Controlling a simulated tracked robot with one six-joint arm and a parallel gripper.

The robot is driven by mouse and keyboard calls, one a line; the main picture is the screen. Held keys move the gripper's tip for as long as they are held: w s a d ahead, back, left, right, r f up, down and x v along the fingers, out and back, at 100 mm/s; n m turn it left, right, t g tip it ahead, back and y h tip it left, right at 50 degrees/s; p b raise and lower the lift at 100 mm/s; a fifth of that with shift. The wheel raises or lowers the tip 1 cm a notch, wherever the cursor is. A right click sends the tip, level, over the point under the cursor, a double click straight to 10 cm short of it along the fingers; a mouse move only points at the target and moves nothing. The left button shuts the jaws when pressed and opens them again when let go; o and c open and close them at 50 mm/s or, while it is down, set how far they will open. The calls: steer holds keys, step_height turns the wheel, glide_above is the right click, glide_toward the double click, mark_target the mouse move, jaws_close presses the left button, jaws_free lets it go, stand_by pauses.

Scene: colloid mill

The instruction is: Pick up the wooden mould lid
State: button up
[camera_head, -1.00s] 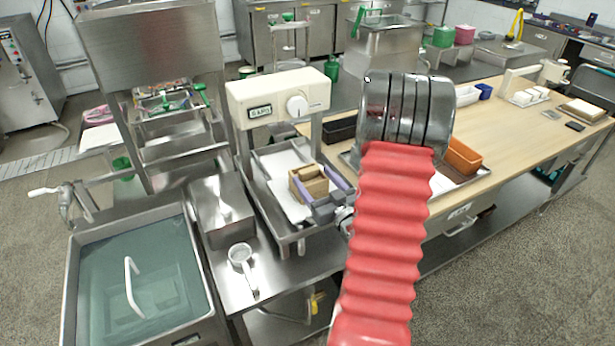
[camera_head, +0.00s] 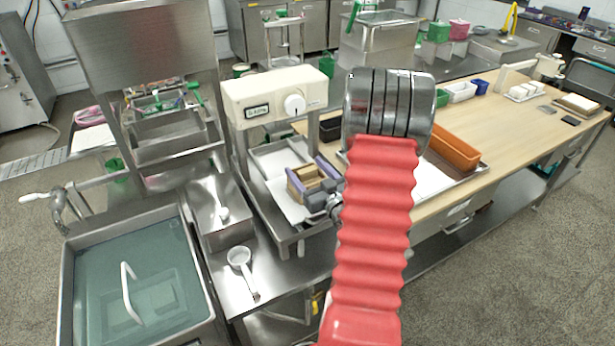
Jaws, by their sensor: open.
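A small wooden mould (camera_head: 300,173) stands on the steel tray under the cream-coloured press head. Its upper part is light brown, and I cannot clearly tell the lid from the mould body at this size. My gripper (camera_head: 311,178) has purple fingers, spread apart with one on each side of the wooden mould at about its top. The gripper is open, and I cannot tell whether either finger touches the wood. The gripper body hides the right, near side of the mould. My red-sleeved arm stands to the right.
The cream press head (camera_head: 275,97) with a dial hangs just behind and above the mould. A steel box (camera_head: 220,212) and a white-bowled ladle (camera_head: 240,262) are to the left, beside a water basin (camera_head: 135,275).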

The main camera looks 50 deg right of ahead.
mark_target(307, 169)
steer(key=shift+c, duration=0.4)
steer(key=c, duration=1.1)
steer(key=shift+o, duration=0.2)
steer(key=shift+r, duration=0.15)
steer(key=shift+r, duration=4.9)
